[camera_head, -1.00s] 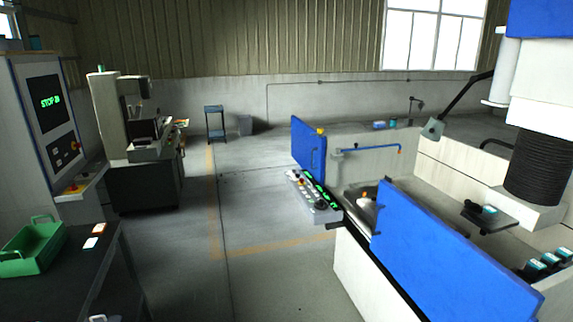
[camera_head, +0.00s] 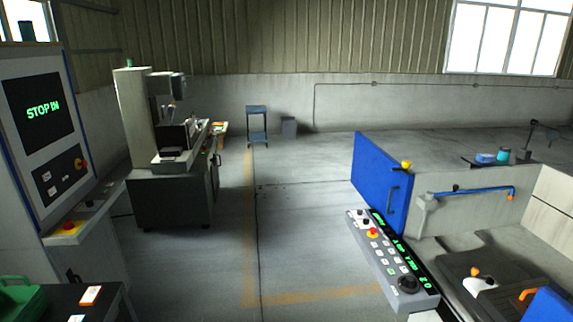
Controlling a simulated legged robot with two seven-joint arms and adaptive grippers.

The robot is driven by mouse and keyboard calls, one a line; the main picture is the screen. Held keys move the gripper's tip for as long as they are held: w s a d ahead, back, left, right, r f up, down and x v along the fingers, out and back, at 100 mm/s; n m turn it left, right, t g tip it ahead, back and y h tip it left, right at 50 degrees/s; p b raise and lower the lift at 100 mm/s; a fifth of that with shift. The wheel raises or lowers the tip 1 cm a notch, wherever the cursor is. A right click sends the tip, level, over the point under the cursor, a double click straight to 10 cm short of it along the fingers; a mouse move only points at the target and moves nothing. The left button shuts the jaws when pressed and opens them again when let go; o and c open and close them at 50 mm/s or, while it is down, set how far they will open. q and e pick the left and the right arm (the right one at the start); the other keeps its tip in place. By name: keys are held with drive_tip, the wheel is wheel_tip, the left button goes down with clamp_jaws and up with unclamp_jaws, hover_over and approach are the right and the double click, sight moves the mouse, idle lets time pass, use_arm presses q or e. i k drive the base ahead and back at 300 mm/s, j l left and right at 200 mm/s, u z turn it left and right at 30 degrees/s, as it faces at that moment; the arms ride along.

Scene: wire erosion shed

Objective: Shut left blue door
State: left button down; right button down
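The left blue door (camera_head: 381,185) is on the left side of the machine tank, at the right of the head view. A second blue door (camera_head: 550,306) shows only as a corner at the bottom right edge. Neither of my grippers is in view.
A control panel (camera_head: 392,262) with green lettering and knobs juts out below the left door. A control cabinet (camera_head: 40,140) and dark table (camera_head: 98,301) stand at left, a smaller machine (camera_head: 172,150) behind. The floor (camera_head: 300,240) between is clear.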

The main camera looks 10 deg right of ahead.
sight(386, 191)
drive_tip(key=i, duration=2.15)
drive_tip(key=i+j+z, duration=0.1)
drive_tip(key=i+z, duration=0.15)
drive_tip(key=i, duration=0.25)
drive_tip(key=i+j+z, duration=0.15)
drive_tip(key=i+z, duration=0.15)
drive_tip(key=i, duration=0.2)
drive_tip(key=i+j+z, duration=0.25)
drive_tip(key=i, duration=0.25)
drive_tip(key=i+j+z, duration=0.3)
drive_tip(key=i+j, duration=0.15)
